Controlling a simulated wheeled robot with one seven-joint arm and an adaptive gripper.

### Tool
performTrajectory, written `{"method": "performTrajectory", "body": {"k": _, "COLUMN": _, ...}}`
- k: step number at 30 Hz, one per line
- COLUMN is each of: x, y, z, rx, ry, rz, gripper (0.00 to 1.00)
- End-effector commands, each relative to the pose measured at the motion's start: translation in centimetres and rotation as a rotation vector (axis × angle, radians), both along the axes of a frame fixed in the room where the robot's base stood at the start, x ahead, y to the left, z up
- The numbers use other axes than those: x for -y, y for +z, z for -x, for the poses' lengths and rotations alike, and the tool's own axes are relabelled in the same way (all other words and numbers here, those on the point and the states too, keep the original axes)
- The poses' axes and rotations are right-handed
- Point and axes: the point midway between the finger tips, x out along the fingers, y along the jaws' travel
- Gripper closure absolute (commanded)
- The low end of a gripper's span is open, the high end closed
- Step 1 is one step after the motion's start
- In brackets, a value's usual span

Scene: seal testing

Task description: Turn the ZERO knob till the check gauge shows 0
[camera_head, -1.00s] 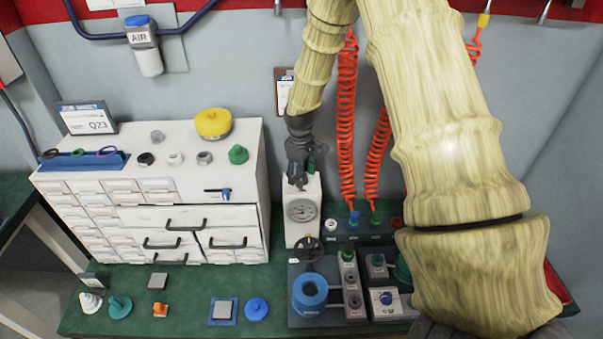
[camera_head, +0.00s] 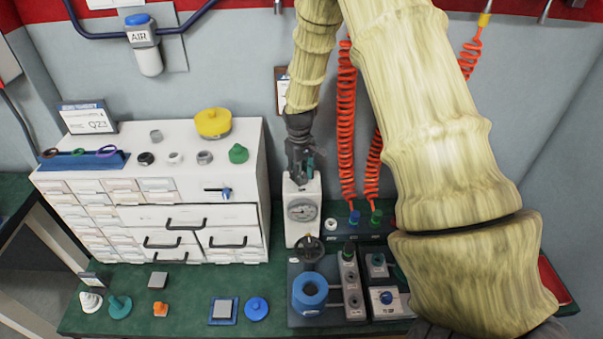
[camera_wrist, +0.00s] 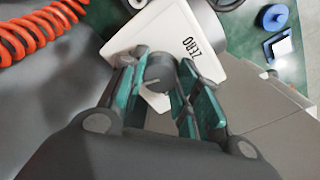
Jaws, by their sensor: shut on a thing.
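The ZERO knob (camera_wrist: 160,73) is a dark grey knob with a pale index line, on top of a white housing (camera_wrist: 150,35) lettered ZERO. My gripper (camera_wrist: 165,88) is shut on the knob, with teal finger pads on either side of it. In the head view, my gripper (camera_head: 300,174) points down onto the top of the white housing, and the knob is mostly hidden by the fingers. The check gauge (camera_head: 303,209) is a round grey dial on the front of the housing. Its needle appears to point left, with a red mark there; the numbers are too small to read.
Red coiled air hoses (camera_head: 346,130) hang just right of the housing. A white drawer cabinet (camera_head: 150,190) stands to its left. Below the gauge are a black handwheel (camera_head: 309,249) and a blue ring (camera_head: 310,294). The green bench (camera_head: 185,325) has free room at the front.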

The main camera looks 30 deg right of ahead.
Motion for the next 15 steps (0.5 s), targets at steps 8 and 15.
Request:
{"method": "performTrajectory", "body": {"k": 8, "x": 0.10, "y": 0.19, "z": -0.19, "rx": 0.004, "ry": -0.001, "rz": 0.002, "gripper": 0.65}}
{"method": "performTrajectory", "body": {"k": 15, "x": 0.06, "y": 0.12, "z": -0.12, "rx": 0.003, "ry": 0.000, "rz": 0.001, "gripper": 0.46}}
